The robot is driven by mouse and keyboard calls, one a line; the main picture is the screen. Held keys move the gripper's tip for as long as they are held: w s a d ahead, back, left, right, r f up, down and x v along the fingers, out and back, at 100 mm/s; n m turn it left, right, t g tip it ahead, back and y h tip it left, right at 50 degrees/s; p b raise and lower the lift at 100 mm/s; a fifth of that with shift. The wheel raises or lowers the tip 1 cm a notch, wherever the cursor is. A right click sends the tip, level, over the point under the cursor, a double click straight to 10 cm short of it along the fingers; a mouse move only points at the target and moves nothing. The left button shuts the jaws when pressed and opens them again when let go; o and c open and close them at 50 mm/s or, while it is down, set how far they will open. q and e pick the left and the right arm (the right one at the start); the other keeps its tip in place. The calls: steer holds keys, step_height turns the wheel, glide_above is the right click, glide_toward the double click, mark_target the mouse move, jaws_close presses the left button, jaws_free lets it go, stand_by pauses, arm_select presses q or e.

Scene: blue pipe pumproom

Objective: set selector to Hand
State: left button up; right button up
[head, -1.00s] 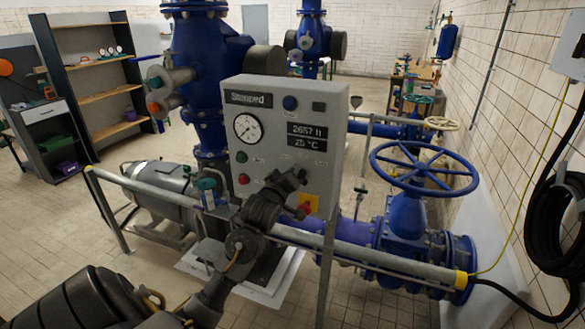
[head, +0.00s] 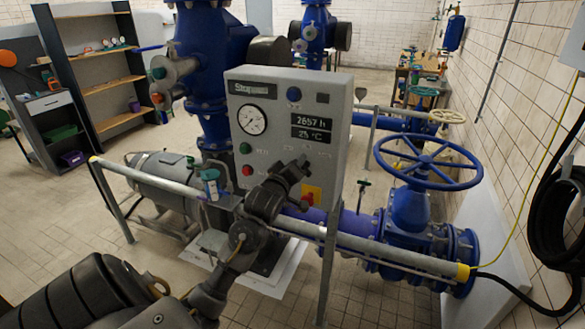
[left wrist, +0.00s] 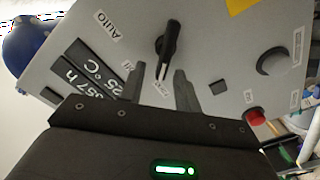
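The grey control panel (head: 273,130) stands in the middle of the head view. My left gripper (head: 297,170) is in front of its lower right part and hides the selector there. In the left wrist view the black selector handle (left wrist: 167,50) is close to upright in the picture, its lower end towards my fingers. An AUTO label (left wrist: 107,24) is at its upper left. Other labels are partly hidden or unreadable. My left gripper (left wrist: 160,82) also shows here, open, its two fingers apart with panel between the tips. Contact with the handle cannot be told. My right gripper is out of view.
A red switch on a yellow plate (head: 312,194) is just right of my gripper. A railing (head: 370,255) crosses in front of the panel. A blue handwheel (head: 426,163) is to the right. A red button (left wrist: 255,115) is at the wrist view's lower right.

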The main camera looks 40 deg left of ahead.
arm_select(q)
steer(key=b+v, duration=0.3)
steer(key=v, duration=0.7)
steer(key=shift+s, duration=0.25)
steer(key=shift+d+f+b, duration=0.1)
steer(key=shift+d+b, duration=0.05)
steer(key=shift+b, duration=0.15)
